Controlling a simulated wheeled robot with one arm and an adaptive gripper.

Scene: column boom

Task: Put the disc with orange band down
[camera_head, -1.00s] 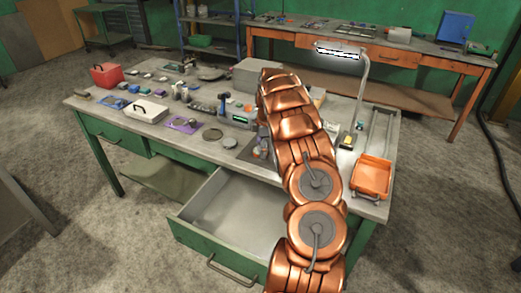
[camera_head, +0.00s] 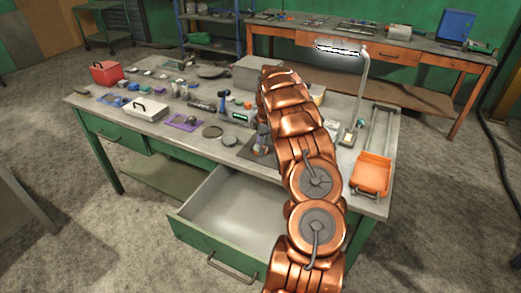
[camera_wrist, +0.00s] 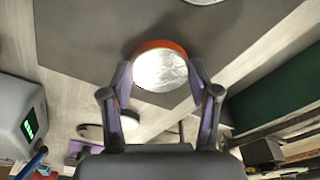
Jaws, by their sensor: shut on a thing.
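The disc with orange band (camera_wrist: 161,68) is in the wrist view, with a shiny silvery face and an orange rim. My gripper (camera_wrist: 160,77) is shut on it, one finger at each side. The disc is over or on the dark grey mat (camera_wrist: 75,40); I cannot tell whether it touches. My arm hides much of that area, and I cannot make out the disc there.
A grey device with a green display (camera_wrist: 25,118) stands left in the wrist view. Flat round pieces (camera_head: 212,131) lie left of the mat. An open drawer (camera_head: 225,215) juts out in front. An orange tray (camera_head: 371,174) and a lamp (camera_head: 360,90) are at the right.

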